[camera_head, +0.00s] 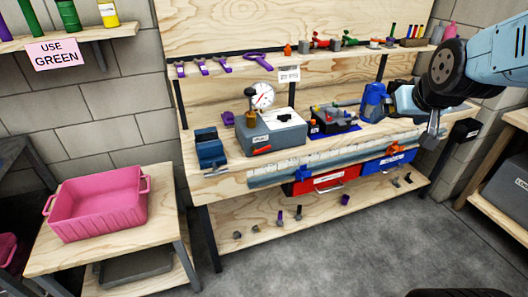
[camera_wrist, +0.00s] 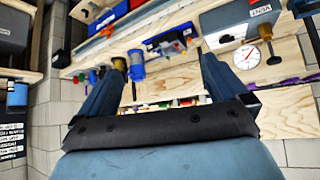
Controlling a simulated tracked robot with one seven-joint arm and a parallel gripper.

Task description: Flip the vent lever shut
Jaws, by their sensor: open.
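A grey box (camera_head: 275,132) with a round white dial gauge (camera_head: 263,95) stands on the workbench. A small red lever (camera_head: 262,150) is low on its front face, under a white label (camera_head: 262,139); its exact position is too small to tell. In the wrist view, the scene appears upside down, and the box (camera_wrist: 233,22) with its gauge (camera_wrist: 245,56) is at the upper right. My gripper (camera_wrist: 163,62) is open with nothing between its fingers. It is well to the right of the box in the head view and does not touch the lever.
A blue jug (camera_head: 374,102) stands near my arm. A dark blue tray of parts (camera_head: 333,121) lies between jug and box. A blue vise (camera_head: 210,148) is left of the box. Red (camera_head: 322,181) and blue (camera_head: 388,162) bins hang below the bench edge. A pink tub (camera_head: 98,202) sits left.

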